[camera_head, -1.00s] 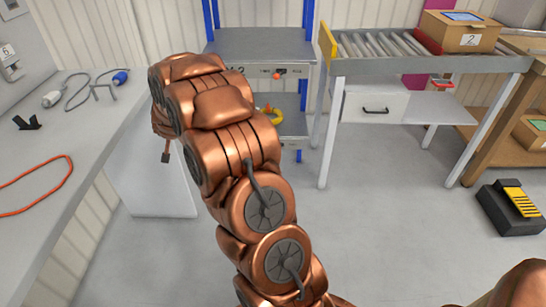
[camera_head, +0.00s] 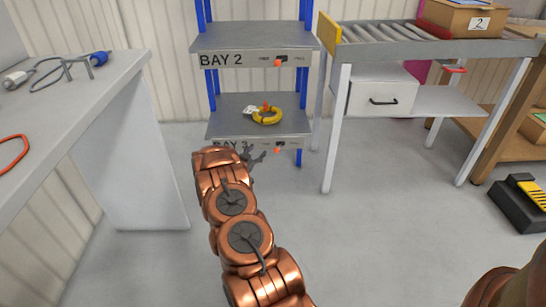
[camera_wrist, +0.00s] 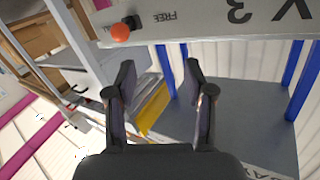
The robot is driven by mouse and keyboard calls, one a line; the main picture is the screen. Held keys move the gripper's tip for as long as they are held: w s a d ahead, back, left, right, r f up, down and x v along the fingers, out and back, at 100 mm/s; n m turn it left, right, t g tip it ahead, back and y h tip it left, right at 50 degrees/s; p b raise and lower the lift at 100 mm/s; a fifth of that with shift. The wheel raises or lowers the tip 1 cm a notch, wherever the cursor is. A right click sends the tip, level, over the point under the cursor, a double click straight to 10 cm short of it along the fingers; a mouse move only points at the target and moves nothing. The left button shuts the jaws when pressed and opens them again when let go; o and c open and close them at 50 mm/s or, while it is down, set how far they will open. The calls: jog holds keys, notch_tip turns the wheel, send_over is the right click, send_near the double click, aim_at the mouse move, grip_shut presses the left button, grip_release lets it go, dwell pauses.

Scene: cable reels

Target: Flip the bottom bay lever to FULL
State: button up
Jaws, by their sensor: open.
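The bottom bay, labelled BAY 3, is the lowest shelf (camera_head: 222,130) of the blue-post rack. Its lever has an orange knob (camera_head: 277,150) on the front edge, right of my gripper (camera_head: 256,160). The wrist view is upside down and shows the orange knob (camera_wrist: 120,32) beside a black base, close to the word FREE. I cannot see the FULL mark there or tell the lever's exact setting. My gripper (camera_wrist: 158,72) is open and empty, its fingers apart from the knob. My arm partly hides the BAY 3 label in the head view.
The BAY 2 shelf (camera_head: 255,38) above has its own orange knob. A yellow ring (camera_head: 267,116) lies on the bottom shelf. A grey bench (camera_head: 95,100) stands left, a roller table (camera_head: 400,48) right. Floor in front of the rack is open.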

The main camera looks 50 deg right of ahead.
aim_at(275, 152)
jog(key=s+d+f+b, duration=0.1)
jog(key=d, duration=0.1)
jog(key=s+d+f+g+b, duration=0.1)
jog(key=d, duration=0.2)
jog(key=s+d+f+m+g+h+b, duration=0.1)
jog(key=s+d, duration=0.1)
jog(key=shift+d+f, duration=0.3)
jog(key=shift+d, duration=0.1)
jog(key=shift+w+d+r+b, duration=0.1)
jog(key=shift+d+b, duration=0.05)
jog(key=shift+d, duration=0.4)
jog(key=shift+w+d+b, duration=0.1)
jog(key=shift+d+b, duration=0.05)
jog(key=shift+d, duration=0.35)
grip_shut()
